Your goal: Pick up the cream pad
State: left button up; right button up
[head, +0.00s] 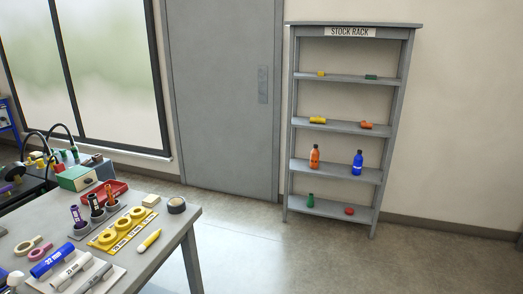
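A small cream pad (151,200) lies on the grey table (172,240), close to its back right edge. It sits just left of a dark roll of tape (176,205) and behind a yellow board (107,239) with yellow rings. Nothing covers the pad.
The table also holds a red tray (106,193), a yellow marker (149,240), a blue 32 mm pipe (52,263) and upright coloured tools. A stock rack (340,126) with bottles stands at the wall, right of a grey door (222,90). Floor between is clear.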

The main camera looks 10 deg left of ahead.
aim_at(36, 155)
jog(key=i+z, duration=0.1)
jog(key=i, duration=2.15)
jog(key=i+u, duration=0.85)
jog(key=i, duration=0.2)
jog(key=i+l+u, duration=0.4)
jog(key=i+j+u, duration=0.15)
jog(key=u, duration=0.25)
jog(key=i+u, duration=0.65)
jog(key=u, duration=0.15)
jog(key=i+l+u, duration=0.1)
jog(key=i+u, duration=0.15)
jog(key=u, duration=0.15)
jog(key=i+l+u, duration=0.15)
jog(key=u, duration=0.25)
jog(key=i+l+u, duration=0.2)
jog(key=i, duration=0.15)
jog(key=i+l+z, duration=0.85)
jog(key=i+z, duration=0.25)
jog(key=i+l, duration=0.1)
jog(key=i, duration=0.3)
jog(key=i+l, duration=0.1)
jog(key=i, duration=0.3)
jog(key=i+u, duration=0.25)
jog(key=u, duration=0.15)
jog(key=i+u, duration=0.55)
jog(key=u, duration=0.25)
jog(key=i+l+u, duration=0.25)
jog(key=u, duration=0.15)
jog(key=i+l+u, duration=0.2)
jog(key=u, duration=0.2)
